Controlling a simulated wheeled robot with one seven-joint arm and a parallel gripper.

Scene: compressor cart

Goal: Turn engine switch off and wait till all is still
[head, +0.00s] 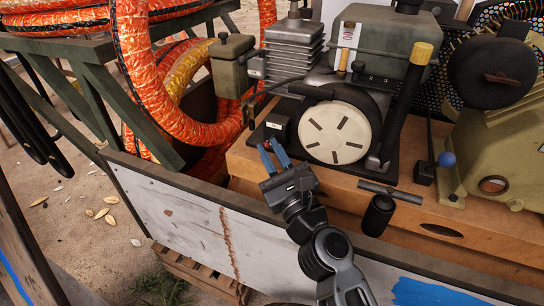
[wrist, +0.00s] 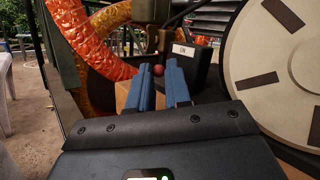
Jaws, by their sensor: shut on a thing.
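The engine switch box is a small black box (head: 278,122) beside the round white slotted disc (head: 335,132) of the engine. In the wrist view the black box (wrist: 196,66) carries a small white label (wrist: 183,50) that seems to read ON. A small red knob (wrist: 158,70) sits between the tips of my blue fingers. My gripper (head: 272,150) is at the box's lower left, and its fingers (wrist: 161,80) are closed around the knob with a narrow gap. The knob's stem is hidden, and the head view does not show the knob.
Orange hoses (head: 150,95) hang over a green frame at the left. A black cylinder with a T-bar (head: 378,215) stands right of my arm. A blue-knobbed lever (head: 446,160) stands further right. The white side panel (head: 190,215) of the cart lies below my gripper.

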